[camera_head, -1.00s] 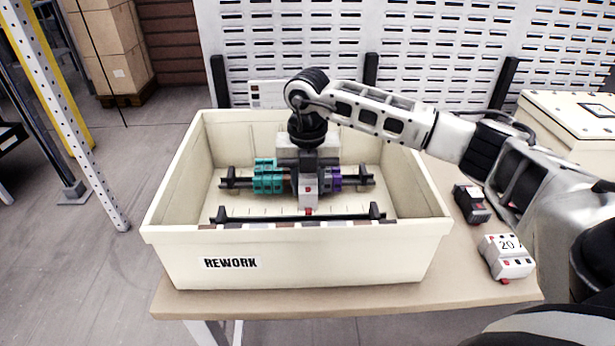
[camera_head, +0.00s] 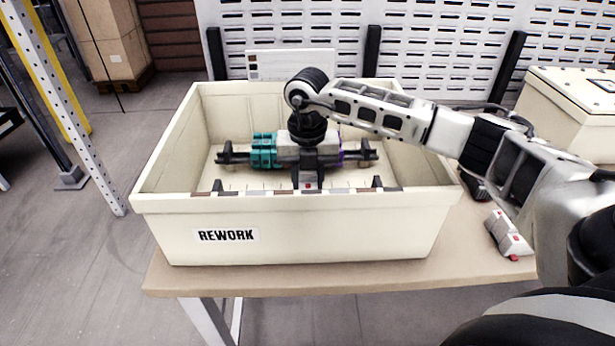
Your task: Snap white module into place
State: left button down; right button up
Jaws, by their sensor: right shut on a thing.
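My right gripper (camera_head: 306,172) reaches down into the cream bin (camera_head: 300,238) from the right. It is shut on the white module (camera_head: 308,180), of which only a small front part with a red mark shows. The gripper hides the rest. The module is at the back rail (camera_head: 232,158), between teal modules (camera_head: 264,150) on the left and a purple module (camera_head: 341,158) on the right. I cannot tell whether it is seated on the rail. My left gripper is not in view.
A second rail lies near the bin's front wall, largely hidden by the rim. A cream case (camera_head: 565,110) stands at the back right.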

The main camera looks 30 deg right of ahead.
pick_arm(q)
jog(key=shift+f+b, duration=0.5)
pick_arm(e)
jog(key=shift+f, duration=0.85)
dwell(0.8)
jog(key=shift+s+f, duration=0.1)
grip_shut()
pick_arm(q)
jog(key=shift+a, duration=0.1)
pick_arm(e)
jog(key=o, duration=1.2)
grip_release()
jog(key=shift+f, duration=0.1)
jog(key=shift+c, duration=0.2)
jog(key=shift+s+d, duration=0.1)
jog(key=shift+r, duration=0.4)
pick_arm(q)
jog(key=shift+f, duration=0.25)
pick_arm(e)
jog(key=r, duration=1.2)
jog(key=shift+w+a, duration=0.2)
jog(key=shift+a, duration=0.05)
